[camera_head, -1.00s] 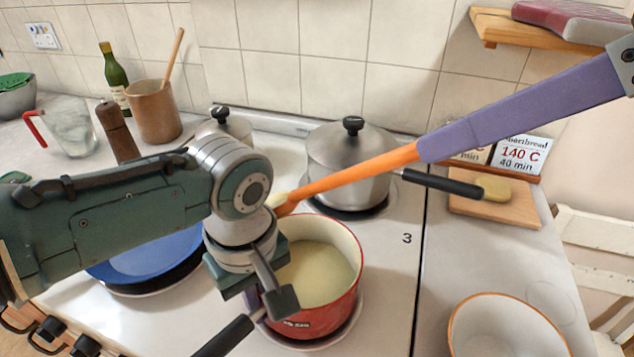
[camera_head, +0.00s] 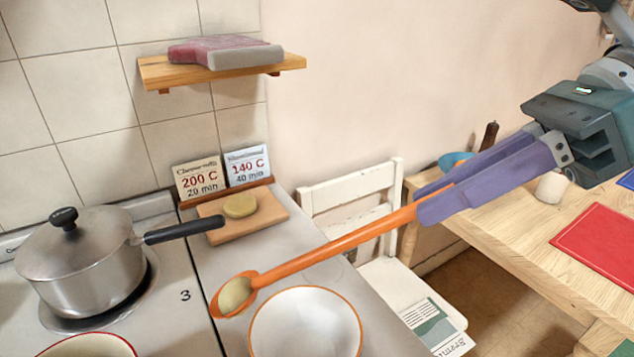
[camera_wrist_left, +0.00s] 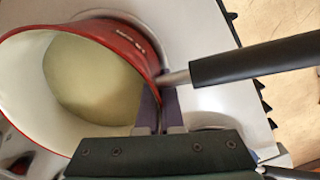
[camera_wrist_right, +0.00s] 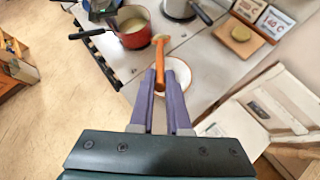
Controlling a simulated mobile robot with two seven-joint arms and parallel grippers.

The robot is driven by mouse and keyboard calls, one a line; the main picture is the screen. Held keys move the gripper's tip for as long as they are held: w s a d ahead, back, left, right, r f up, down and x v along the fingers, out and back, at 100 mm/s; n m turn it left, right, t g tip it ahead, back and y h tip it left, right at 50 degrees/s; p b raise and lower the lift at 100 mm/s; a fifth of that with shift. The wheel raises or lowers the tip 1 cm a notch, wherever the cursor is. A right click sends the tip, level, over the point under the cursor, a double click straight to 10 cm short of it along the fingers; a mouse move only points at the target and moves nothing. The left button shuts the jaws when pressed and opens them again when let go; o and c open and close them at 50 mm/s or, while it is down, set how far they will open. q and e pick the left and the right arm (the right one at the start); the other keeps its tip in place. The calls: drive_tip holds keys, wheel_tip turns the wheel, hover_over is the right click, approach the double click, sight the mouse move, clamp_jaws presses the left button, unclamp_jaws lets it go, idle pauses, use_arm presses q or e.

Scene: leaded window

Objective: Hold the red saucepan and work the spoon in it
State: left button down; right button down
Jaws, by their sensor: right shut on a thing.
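My right gripper (camera_head: 434,203) is shut on the handle end of the orange spoon (camera_head: 335,243). The spoon slants down left, its bowl carrying a pale yellow load above the left edge of the white bowl (camera_head: 305,325). The spoon is out of the red saucepan (camera_head: 92,346), whose rim shows at the bottom left of the head view. In the left wrist view, the saucepan (camera_wrist_left: 128,38) holds pale yellow liquid. My left gripper (camera_wrist_left: 160,97) has its fingers close together across the pan's wall beside the handle. The right wrist view shows the spoon (camera_wrist_right: 160,55) and saucepan (camera_wrist_right: 134,36) apart.
A lidded steel pan (camera_head: 85,262) stands on the hob, its black handle pointing right. A wooden board (camera_head: 262,218) with a yellow lump and recipe cards (camera_head: 200,178) are behind the white bowl. A white chair (camera_head: 345,205) and wooden table (camera_head: 500,232) are at right.

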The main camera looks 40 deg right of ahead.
drive_tip(key=s+d+f+m, duration=0.2)
drive_tip(key=d+m, duration=0.5)
drive_tip(key=m, duration=0.7)
drive_tip(key=shift+s+f+t, duration=0.3)
drive_tip(key=shift+s, duration=0.4)
drive_tip(key=shift+a, duration=0.1)
idle(0.4)
drive_tip(key=shift+s+a+r+n, duration=0.15)
drive_tip(key=shift+r+n, duration=0.65)
drive_tip(key=shift+n, duration=1.45)
drive_tip(key=shift+s+a+r+n, duration=0.15)
drive_tip(key=shift+r+n, duration=0.6)
drive_tip(key=shift+n, duration=1.45)
drive_tip(key=shift+a+r+n, duration=0.25)
drive_tip(key=shift+r+n, duration=0.55)
drive_tip(key=shift+n, duration=1.45)
